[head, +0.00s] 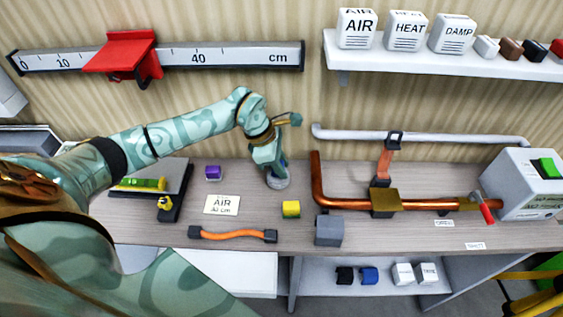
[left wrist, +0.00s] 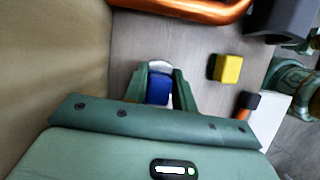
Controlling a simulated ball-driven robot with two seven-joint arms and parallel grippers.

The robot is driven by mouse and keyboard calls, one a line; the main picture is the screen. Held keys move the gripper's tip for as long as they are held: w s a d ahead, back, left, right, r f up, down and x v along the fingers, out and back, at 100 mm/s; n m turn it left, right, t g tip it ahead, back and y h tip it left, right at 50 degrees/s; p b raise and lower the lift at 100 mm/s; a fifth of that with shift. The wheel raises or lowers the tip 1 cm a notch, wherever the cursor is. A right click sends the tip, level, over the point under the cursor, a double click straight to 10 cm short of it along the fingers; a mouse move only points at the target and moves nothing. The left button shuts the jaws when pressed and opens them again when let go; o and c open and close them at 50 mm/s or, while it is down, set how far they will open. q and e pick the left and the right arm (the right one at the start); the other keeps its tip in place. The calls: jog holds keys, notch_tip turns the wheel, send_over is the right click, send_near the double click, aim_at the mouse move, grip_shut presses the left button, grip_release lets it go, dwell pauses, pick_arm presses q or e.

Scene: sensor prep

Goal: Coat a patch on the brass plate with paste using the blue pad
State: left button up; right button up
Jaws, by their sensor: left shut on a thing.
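My left gripper (head: 277,176) points down at the bench near the back wall. It is shut on the blue pad (left wrist: 158,89), which shows between the two green fingers in the left wrist view. A pale round dish (head: 278,184) lies right under the fingertips, and its rim (left wrist: 160,65) shows just beyond the pad. I cannot tell whether the pad touches the dish or carries paste. The brass plate (head: 384,198) sits on the copper pipe, to the right of the gripper and apart from it.
The copper pipe (head: 340,203) runs right to a red-handled valve (head: 485,208) and a white box (head: 520,182). A yellow block (head: 291,209) and a grey block (head: 328,231) stand between gripper and plate. An orange cable (head: 233,235) lies in front.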

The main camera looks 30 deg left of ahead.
dwell(0.4)
pick_arm(q)
jog(key=shift+s+f, duration=0.1)
jog(key=shift+f, duration=0.3)
dwell(1.2)
jog(key=shift+r, duration=0.1)
notch_tip(320, 180, up, 6)
jog(key=p, duration=0.4)
jog(key=shift+r, duration=0.2)
jog(key=shift+r+p, duration=0.45)
jog(key=shift+r, duration=0.05)
jog(key=shift+f, duration=0.1)
